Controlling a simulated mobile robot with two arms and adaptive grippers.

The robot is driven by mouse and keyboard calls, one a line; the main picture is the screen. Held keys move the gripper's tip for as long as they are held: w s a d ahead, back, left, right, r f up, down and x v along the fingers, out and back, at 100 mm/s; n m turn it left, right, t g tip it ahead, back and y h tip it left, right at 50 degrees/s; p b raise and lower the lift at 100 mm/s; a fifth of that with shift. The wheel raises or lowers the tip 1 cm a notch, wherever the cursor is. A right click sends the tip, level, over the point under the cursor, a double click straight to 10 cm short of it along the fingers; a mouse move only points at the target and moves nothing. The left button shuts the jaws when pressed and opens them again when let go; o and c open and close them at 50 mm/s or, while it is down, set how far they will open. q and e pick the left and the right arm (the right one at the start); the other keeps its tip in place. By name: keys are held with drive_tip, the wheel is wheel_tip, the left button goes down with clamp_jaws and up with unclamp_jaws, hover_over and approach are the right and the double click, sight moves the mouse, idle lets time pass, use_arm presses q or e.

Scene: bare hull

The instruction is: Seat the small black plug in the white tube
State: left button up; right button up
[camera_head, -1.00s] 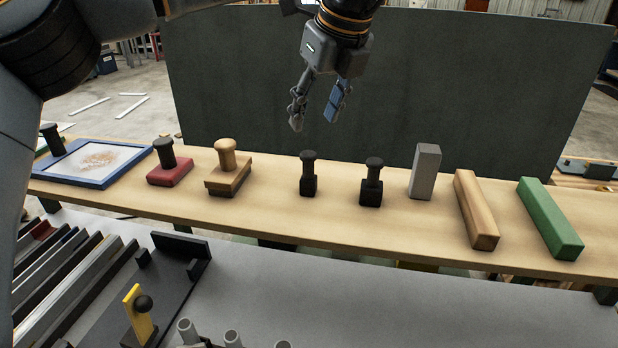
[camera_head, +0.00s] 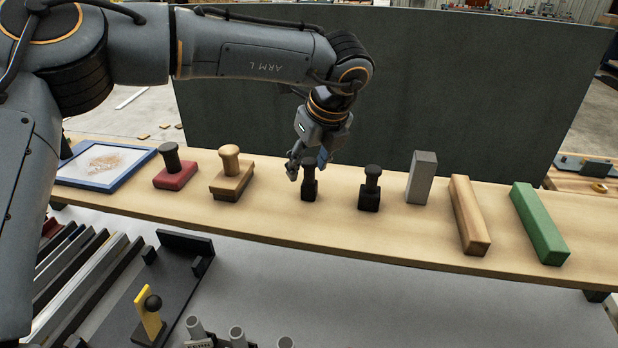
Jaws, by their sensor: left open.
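Two black plugs with round knobs and square bases stand upright on the wooden shelf. The left black plug (camera_head: 309,184) looks slightly taller and slimmer than the right black plug (camera_head: 370,190). My left gripper (camera_head: 308,166) is open, pointing down at the left black plug's knob, with one finger on each side in the picture. I cannot tell whether it touches the plug. Several light grey tubes stand at the bottom edge, partly cut off, among them a left tube (camera_head: 195,327) and a middle tube (camera_head: 237,337). I cannot tell which is the white tube. My right gripper is out of view.
On the wooden shelf (camera_head: 250,215) stand a red-based stamp (camera_head: 175,177), a wooden stamp (camera_head: 232,181), a grey block (camera_head: 421,178), a wooden bar (camera_head: 467,215) and a green bar (camera_head: 538,222). A dark panel (camera_head: 470,90) rises behind. A black fixture (camera_head: 180,275) lies below.

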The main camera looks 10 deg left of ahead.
use_arm(q)
clamp_jaws()
drive_tip(key=shift+r, duration=0.1)
